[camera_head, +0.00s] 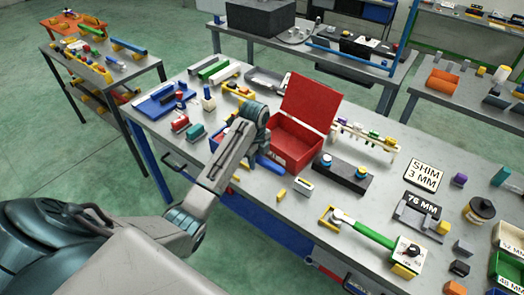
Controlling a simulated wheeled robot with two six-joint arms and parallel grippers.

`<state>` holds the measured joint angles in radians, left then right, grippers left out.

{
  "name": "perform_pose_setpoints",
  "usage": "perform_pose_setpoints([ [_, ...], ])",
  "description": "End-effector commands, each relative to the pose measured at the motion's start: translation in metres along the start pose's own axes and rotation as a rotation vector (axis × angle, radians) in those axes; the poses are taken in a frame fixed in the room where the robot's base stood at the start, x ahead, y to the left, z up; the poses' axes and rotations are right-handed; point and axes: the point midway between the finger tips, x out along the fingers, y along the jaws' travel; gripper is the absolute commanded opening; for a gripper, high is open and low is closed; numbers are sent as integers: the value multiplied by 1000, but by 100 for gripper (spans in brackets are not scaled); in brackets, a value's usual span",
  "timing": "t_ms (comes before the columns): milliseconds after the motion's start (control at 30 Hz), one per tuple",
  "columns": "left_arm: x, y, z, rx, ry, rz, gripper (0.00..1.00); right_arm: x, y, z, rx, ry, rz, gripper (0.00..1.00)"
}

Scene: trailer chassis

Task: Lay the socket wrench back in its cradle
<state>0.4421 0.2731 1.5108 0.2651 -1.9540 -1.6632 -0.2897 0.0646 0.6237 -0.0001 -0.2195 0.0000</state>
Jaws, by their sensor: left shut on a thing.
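My left gripper (247,158) is over the work table, left of the red box, beyond my forearm. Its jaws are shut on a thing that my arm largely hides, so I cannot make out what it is. A blue bar-like piece (271,166) shows right beside it; I cannot tell whether it is in the jaws. I cannot tell whether these are the wrench and cradle. My right gripper is out of view.
An open red box (296,147) stands right of my left gripper. Small blocks and parts crowd the table's left end. Bare tabletop (290,225) shows at front.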

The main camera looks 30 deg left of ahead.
Motion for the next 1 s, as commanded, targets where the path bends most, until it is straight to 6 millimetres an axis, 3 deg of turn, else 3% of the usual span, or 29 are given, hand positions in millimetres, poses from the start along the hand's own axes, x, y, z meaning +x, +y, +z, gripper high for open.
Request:
perform_pose_setpoints([
  [33, -6, 4, 0, 2, -1, 1, 0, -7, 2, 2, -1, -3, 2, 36],
  [300, -7, 7, 0, 4, -1, 0, 0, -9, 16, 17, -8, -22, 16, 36],
  [567, -5, 7, 0, 4, -1, 0, 0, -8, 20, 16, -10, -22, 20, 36],
  [1000, 33, 7, 0, 4, -1, 1, 0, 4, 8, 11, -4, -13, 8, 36],
])
